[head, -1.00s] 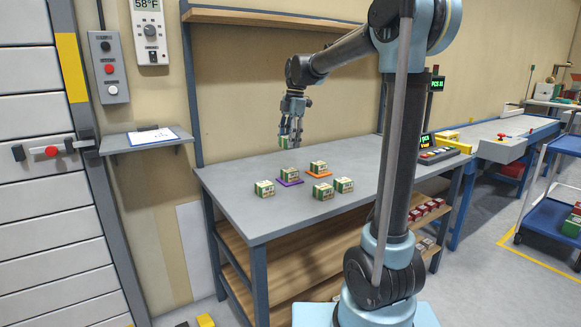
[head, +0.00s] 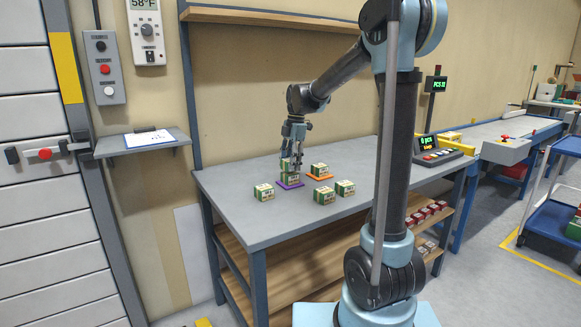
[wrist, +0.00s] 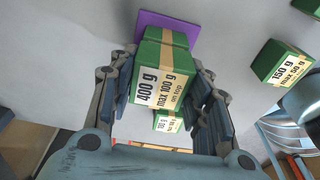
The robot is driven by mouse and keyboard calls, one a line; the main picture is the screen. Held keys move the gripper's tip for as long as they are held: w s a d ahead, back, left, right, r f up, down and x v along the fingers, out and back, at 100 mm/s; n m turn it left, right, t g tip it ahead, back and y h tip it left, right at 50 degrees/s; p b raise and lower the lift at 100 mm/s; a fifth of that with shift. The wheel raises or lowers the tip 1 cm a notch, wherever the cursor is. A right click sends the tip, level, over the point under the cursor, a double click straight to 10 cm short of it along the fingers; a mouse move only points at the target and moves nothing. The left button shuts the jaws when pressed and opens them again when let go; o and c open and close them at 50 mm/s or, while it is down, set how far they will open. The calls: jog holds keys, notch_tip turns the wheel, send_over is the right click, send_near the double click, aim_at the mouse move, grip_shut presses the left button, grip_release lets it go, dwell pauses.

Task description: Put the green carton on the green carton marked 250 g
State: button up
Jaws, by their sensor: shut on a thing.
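My gripper (head: 290,158) is shut on a green carton (head: 289,164), upright over the purple mat (head: 298,186). Directly below it another green carton (head: 291,178) sits on that mat. The two look stacked or nearly touching; I cannot tell if a gap remains. In the wrist view a green carton (wrist: 160,78) reading "400 g, max 100 g on top" lies between the fingers, with the purple mat (wrist: 160,20) beyond. No 250 g marking is readable, and the lower carton's label is hidden or too small.
A green carton (head: 319,170) sits on an orange mat (head: 329,177). Other green cartons stand nearby: one at left (head: 264,191), one in front (head: 324,195), one at right (head: 345,187). The grey table (head: 235,206) is clear around them. A control box (head: 437,148) stands at right.

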jog(key=shift+f, duration=0.6)
jog(key=o, duration=1.4)
